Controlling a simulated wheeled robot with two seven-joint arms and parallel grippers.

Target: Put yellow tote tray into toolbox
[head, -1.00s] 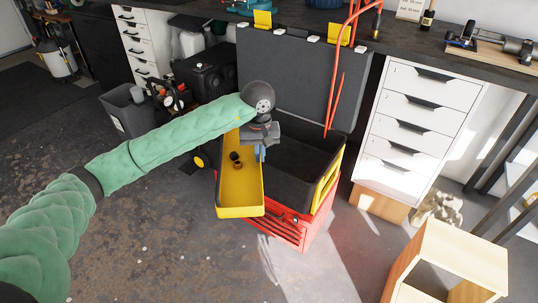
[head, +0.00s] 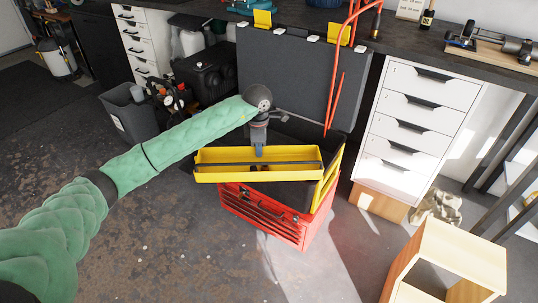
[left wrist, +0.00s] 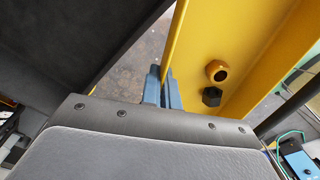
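The yellow tote tray (head: 222,174) is held crosswise over the toolbox (head: 272,214), its left end overhanging the toolbox's left side. A dark bar runs along the tray. My left gripper (head: 259,152) is shut on the tray's far long wall. In the left wrist view, the blue fingers of this gripper (left wrist: 163,88) pinch the wall of the yellow tray (left wrist: 235,45), with a brass round piece (left wrist: 217,70) and a black nut (left wrist: 211,96) inside. The toolbox has a red drawer front, yellow edges and an open black lid. The tray hides much of its opening. My right gripper is not in view.
The raised lid (head: 290,85) stands behind the tray, with a red hose (head: 335,100) hanging in front of it. A white drawer unit (head: 420,110) stands to the right, a wooden box (head: 455,250) at the front right. A grey bin (head: 128,110) stands left. The floor in front is clear.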

